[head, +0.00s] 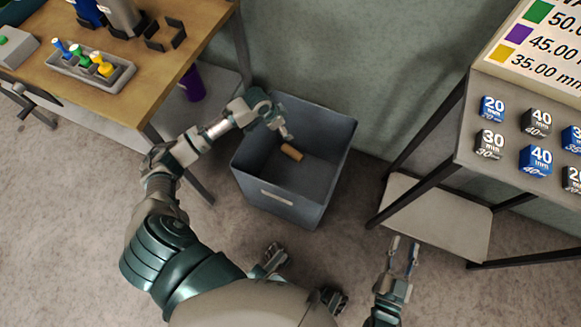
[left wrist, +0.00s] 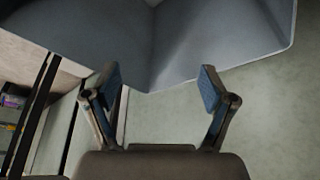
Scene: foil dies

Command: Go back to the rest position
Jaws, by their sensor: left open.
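My left gripper (head: 284,132) hangs over the grey-blue bin (head: 335,180) near its far left part. In the left wrist view my left gripper (left wrist: 162,80) has its two fingers wide apart with nothing between them, and the bin (left wrist: 215,45) shows beyond them. A small brown cylinder (head: 291,152) lies inside the bin just below the left gripper, apart from it. My right gripper (head: 404,258) is low at the lower right, fingers apart and empty, over the floor beside the right-hand table.
A wooden table (head: 165,75) at the upper left bears a grey tray (head: 117,84) of coloured-knob pieces. A table (head: 470,150) at the right bears blue and black labelled blocks under a price board (head: 540,45). A purple cup (head: 192,83) stands on the left table's lower shelf.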

